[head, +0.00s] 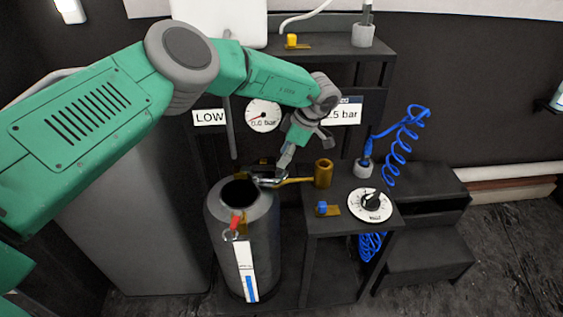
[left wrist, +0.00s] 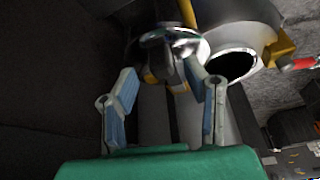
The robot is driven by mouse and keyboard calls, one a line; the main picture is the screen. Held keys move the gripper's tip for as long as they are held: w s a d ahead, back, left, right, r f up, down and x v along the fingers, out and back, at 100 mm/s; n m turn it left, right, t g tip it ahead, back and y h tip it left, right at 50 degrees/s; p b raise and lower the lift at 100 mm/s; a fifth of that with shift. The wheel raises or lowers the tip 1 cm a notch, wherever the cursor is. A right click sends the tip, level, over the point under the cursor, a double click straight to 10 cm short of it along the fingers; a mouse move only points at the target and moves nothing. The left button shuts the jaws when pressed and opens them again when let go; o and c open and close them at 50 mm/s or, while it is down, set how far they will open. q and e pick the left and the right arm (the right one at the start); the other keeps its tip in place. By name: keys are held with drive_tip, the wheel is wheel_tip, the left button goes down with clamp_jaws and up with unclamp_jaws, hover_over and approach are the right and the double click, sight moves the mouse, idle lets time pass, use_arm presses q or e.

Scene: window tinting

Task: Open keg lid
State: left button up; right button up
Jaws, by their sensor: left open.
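The dark grey keg (head: 258,262) stands upright on the floor in the head view, its round top opening (head: 238,191) dark and uncovered. A shiny metal lid piece (head: 268,180) is at the right rim of the opening. In the left wrist view, the shiny lid (left wrist: 186,47) with a grey handle (left wrist: 160,52) lies beside the dark opening (left wrist: 230,66). My left gripper (head: 286,159) is just above the lid's side of the keg. In the left wrist view its fingers (left wrist: 162,78) are spread, with the handle just beyond them. Whether they touch it is unclear. My right gripper is not in view.
A dark stand (head: 325,228) to the right of the keg bears a brass cup (head: 323,173), a blue valve (head: 322,208) and a round dial (head: 370,204). A gauge (head: 263,115) hangs behind. A blue coiled hose (head: 397,150) is at right. A red-handled tap (head: 235,222) is on the keg's front.

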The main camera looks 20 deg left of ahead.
use_arm(q)
drive_tip(key=v, duration=0.8)
drive_tip(key=shift+d+r, duration=0.25)
drive_tip(key=shift+r, duration=0.15)
drive_tip(key=shift+w, duration=0.1)
drive_tip(key=shift+f, duration=0.1)
